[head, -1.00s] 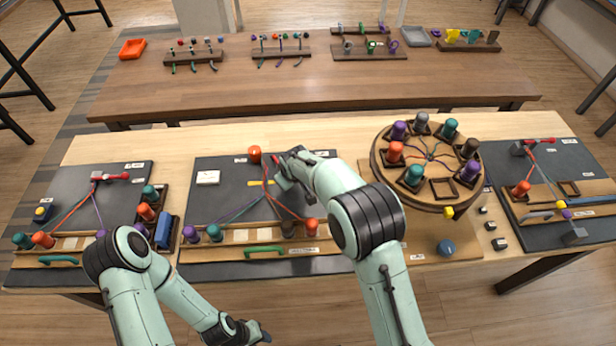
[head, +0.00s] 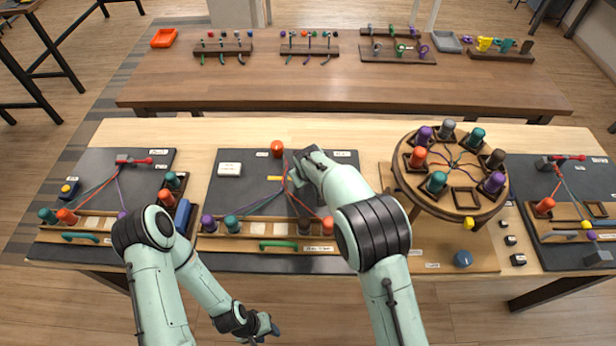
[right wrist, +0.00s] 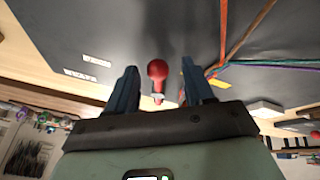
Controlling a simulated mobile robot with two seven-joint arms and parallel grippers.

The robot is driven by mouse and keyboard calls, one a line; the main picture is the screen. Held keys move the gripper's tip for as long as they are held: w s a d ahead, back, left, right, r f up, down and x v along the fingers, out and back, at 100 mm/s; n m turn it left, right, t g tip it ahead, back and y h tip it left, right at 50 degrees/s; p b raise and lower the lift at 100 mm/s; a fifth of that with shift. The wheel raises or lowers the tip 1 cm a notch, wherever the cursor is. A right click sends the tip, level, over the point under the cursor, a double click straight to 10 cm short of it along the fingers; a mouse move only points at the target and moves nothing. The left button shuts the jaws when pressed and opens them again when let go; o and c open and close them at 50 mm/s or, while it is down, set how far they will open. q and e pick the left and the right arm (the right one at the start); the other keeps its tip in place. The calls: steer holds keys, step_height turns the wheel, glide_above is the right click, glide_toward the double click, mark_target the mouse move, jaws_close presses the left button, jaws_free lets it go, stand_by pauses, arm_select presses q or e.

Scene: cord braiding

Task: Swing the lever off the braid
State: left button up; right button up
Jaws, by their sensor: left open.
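The lever's red knob (right wrist: 157,69) is between the fingers of my right gripper (right wrist: 159,80), with a gap on each side. That gripper is open. My left gripper (head: 264,328) is open and empty, low in front of the table.
Similar boards with red levers stand at the left (head: 135,160) and right (head: 567,158). A round wooden stand (head: 455,208) with colored bobbins is right of my right arm.

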steer(key=shift+r, duration=0.1)
arm_select(q)
steer(key=shift+s+f+b, duration=0.55)
steer(key=shift+f, duration=0.2)
arm_select(e)
steer(key=v, duration=1.3)
